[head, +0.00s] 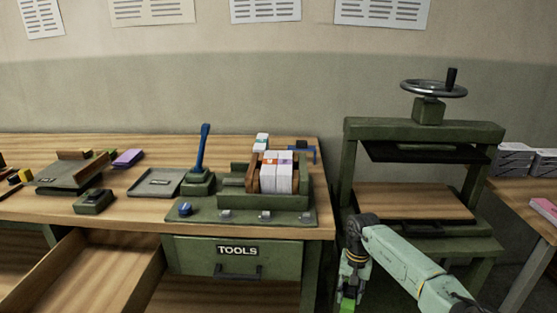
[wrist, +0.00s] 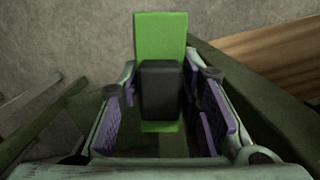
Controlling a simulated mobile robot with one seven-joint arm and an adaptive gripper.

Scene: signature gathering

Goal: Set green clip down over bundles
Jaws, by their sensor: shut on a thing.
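My gripper (head: 350,276) hangs low at the bottom of the head view, in front of the press and right of the workbench. It is shut on the green clip (head: 347,304), of which only a small part shows there. In the wrist view the clip (wrist: 160,32) is a bright green plate with a black block between my purple-padded fingers (wrist: 168,100). The white bundles (head: 279,181) stand upright side by side between brown wooden ends in a green fixture (head: 240,216) on the bench. The clip is well apart from them, lower and to the right.
A blue-handled lever (head: 204,150) rises left of the bundles. A small blue piece (head: 304,150) lies behind them. The green press (head: 424,127) stands right of the bench. An open drawer (head: 90,275) juts out at the lower left, beside the TOOLS drawer (head: 236,258).

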